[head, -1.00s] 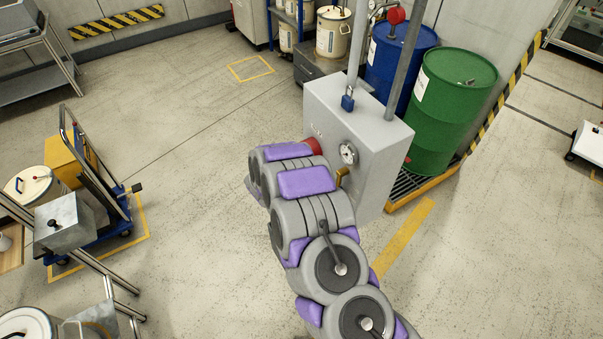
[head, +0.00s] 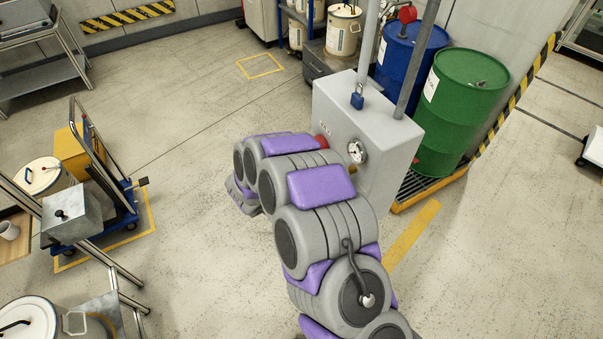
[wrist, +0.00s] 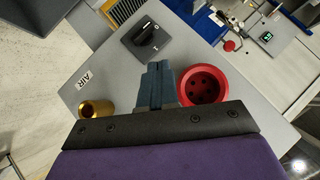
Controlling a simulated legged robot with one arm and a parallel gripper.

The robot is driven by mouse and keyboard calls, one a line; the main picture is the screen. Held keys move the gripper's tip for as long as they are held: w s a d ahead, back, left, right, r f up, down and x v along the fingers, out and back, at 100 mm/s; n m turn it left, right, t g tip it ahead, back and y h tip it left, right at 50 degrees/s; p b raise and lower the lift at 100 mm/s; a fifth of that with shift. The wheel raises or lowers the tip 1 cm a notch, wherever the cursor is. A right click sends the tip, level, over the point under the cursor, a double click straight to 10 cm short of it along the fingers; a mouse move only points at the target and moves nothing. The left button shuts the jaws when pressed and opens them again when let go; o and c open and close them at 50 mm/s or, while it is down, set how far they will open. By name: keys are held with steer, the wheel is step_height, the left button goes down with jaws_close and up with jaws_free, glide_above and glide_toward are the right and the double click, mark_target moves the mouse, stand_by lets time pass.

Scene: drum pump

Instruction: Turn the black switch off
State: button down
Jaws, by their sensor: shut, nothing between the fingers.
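The black switch (wrist: 147,37) is a rotary knob on a dark square plate with small white marks. It sits on the face of the grey control box (wrist: 185,22) in the wrist view. Which mark the knob points to is hard to tell. My gripper (wrist: 156,66) is shut and empty, its fingertips pointing at the box face just below the switch in the picture. Contact cannot be judged. In the head view, the grey box (head: 390,135) stands behind my arm, which hides the switch and my gripper.
A red round fitting (wrist: 202,85) is right of my fingers; a brass fitting (wrist: 97,108) and an AIR label (wrist: 84,78) are left. The head view shows a gauge (head: 357,150), blue padlock (head: 357,97), green drum (head: 460,105) and cart (head: 105,190).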

steer(key=v, duration=0.6)
steer(key=shift+s+r, duration=0.15)
steer(key=shift+s, duration=0.1)
steer(key=shift+a, duration=0.1)
